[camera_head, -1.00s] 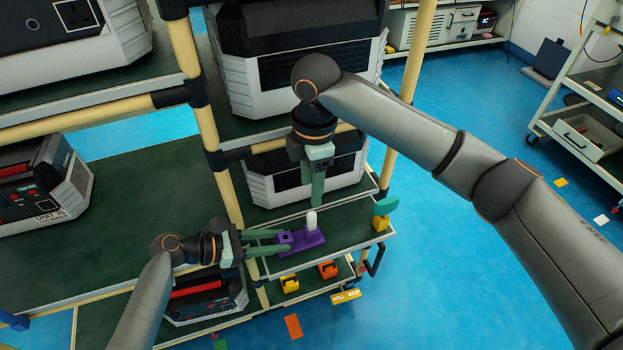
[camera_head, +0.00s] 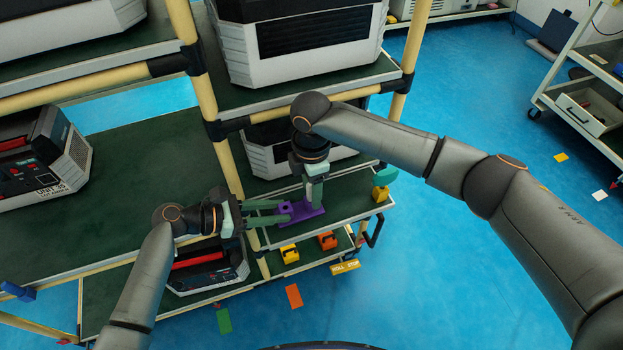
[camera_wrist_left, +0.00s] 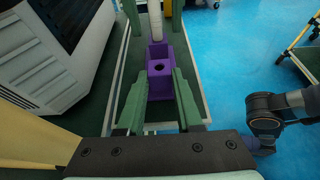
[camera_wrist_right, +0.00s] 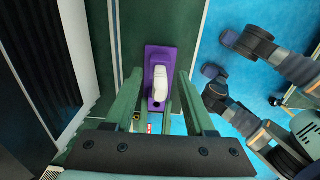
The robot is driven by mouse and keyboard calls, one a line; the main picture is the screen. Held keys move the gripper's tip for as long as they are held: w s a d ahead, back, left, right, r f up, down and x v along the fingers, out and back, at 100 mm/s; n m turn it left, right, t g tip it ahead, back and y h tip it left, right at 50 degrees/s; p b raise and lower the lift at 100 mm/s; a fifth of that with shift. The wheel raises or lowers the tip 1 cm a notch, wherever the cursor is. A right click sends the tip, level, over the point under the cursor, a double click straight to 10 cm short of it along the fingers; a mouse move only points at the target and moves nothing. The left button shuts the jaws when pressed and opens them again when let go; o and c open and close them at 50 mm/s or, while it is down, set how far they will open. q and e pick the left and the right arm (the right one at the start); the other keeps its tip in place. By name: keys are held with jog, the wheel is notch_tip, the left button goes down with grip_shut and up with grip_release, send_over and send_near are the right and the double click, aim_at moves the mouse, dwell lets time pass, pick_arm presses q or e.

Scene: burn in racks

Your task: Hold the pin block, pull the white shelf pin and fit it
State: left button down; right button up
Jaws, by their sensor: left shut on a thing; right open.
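The purple pin block (camera_head: 312,217) lies on the narrow green shelf. My left gripper (camera_head: 280,212) is shut on its near end from the left. In the left wrist view, the block (camera_wrist_left: 160,90) has an empty round hole near the fingers. The white shelf pin (camera_wrist_left: 155,22) stands upright at the block's far part. My right gripper (camera_head: 316,201) points down over the block and is open. Its fingers stand on either side of the pin, which also shows in the right wrist view (camera_wrist_right: 161,82). I cannot tell whether they touch it. In the head view they hide the pin.
A yellow block with a green top (camera_head: 381,191) stands at the shelf's right end. Yellow (camera_head: 290,255) and orange (camera_head: 327,241) holders sit on the lower shelf. A cream post (camera_head: 232,165) rises left of the work area, and a large grey-white unit (camera_head: 300,45) stands behind on the upper shelf.

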grip_shut()
dwell(0.5)
dwell(0.5)
dwell(1.3)
